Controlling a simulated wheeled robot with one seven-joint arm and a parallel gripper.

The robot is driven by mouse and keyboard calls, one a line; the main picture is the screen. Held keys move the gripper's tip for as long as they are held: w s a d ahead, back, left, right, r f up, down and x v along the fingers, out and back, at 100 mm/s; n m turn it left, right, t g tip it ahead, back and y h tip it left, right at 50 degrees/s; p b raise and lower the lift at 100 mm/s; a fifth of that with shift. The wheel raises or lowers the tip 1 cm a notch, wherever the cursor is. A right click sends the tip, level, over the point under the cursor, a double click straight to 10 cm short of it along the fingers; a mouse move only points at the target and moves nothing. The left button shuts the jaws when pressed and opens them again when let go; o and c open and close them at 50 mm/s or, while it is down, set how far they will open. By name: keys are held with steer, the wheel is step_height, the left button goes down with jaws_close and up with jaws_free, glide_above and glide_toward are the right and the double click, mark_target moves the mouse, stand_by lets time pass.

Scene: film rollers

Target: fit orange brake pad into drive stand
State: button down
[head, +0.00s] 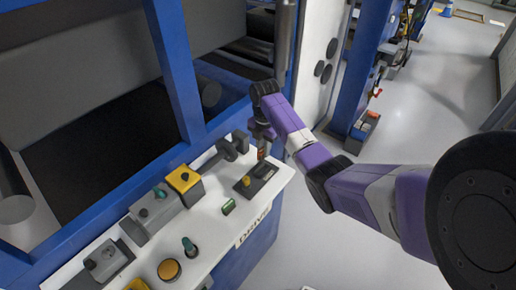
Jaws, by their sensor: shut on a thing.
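My gripper (262,146) points down at the right end of a white bench top. It is shut on a small orange-red piece, the orange brake pad (261,154), of which only a little shows below the fingers. Below and beside it is a dark block (259,186) with a yellow knob and a small pale label. This looks like the drive stand, beside the bench's "DRIVE" lettering. I cannot tell whether the pad touches the block or hangs just above it.
The white bench top (215,222) also carries a grey dumbbell-shaped part (233,147), a yellow-topped box (184,181), a small green piece (229,207), a teal knob (189,246) and an orange button (169,269). A blue machine frame (177,70) stands behind.

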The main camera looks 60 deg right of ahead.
steer(key=shift+w+a+f, duration=0.1)
steer(key=shift+f, duration=0.05)
steer(key=shift+f+b, duration=0.5)
steer(key=shift+f, duration=0.45)
step_height(320, 180, down, 5)
steer(key=b, duration=0.4)
steer(key=shift+b, duration=0.4)
steer(key=shift+f, duration=0.65)
steer(key=shift+f, duration=0.2)
steer(key=c, duration=1.3)
jaws_free()
steer(key=shift+f, duration=0.1)
steer(key=shift+o, duration=0.2)
steer(key=shift+a, duration=0.1)
